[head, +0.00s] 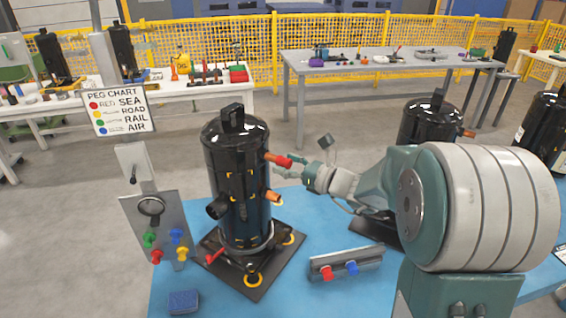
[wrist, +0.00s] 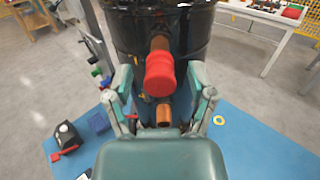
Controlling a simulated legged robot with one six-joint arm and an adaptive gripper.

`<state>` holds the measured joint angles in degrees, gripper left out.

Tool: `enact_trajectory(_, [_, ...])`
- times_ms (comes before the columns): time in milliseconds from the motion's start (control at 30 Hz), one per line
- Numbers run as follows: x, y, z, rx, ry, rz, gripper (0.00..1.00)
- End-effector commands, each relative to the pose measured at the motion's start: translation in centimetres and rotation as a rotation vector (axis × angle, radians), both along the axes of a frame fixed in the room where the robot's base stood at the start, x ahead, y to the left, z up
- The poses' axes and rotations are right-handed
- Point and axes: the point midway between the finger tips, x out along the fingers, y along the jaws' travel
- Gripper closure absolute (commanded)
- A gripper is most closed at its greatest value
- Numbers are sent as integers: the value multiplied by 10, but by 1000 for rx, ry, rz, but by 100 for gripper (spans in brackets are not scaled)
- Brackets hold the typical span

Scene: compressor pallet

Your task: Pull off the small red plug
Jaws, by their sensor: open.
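The small red plug (head: 284,161) sits on the end of the upper copper stub of the black compressor (head: 238,185). In the wrist view the red plug (wrist: 160,74) is large and central, on its copper pipe (wrist: 160,44). My gripper (head: 309,173) is at the right of the plug in the head view. In the wrist view my gripper (wrist: 160,92) is open, with one finger on each side of the plug and a visible gap on both sides. A lower copper stub (wrist: 163,114) without a plug shows below, between the fingers.
A peg panel (head: 157,232) is at left, below a peg chart sign (head: 118,108). A second black compressor (head: 430,120) stands behind my arm. A blue block (head: 183,301) lies at the front.

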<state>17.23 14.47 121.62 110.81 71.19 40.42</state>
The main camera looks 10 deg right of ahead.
Motion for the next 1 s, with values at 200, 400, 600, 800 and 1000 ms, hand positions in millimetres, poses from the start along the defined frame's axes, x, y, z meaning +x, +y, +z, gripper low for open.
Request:
enact_trajectory(200, [0,0,0,0,0,0,29])
enact_trajectory(400, [0,0,0,0,0,0,82])
enact_trajectory(600, [0,0,0,0,0,0,100])
enact_trajectory(800, [-2,-3,0,-1,-1,-1,100])
enact_trajectory(1000, [-7,-8,0,-1,-1,-1,100])
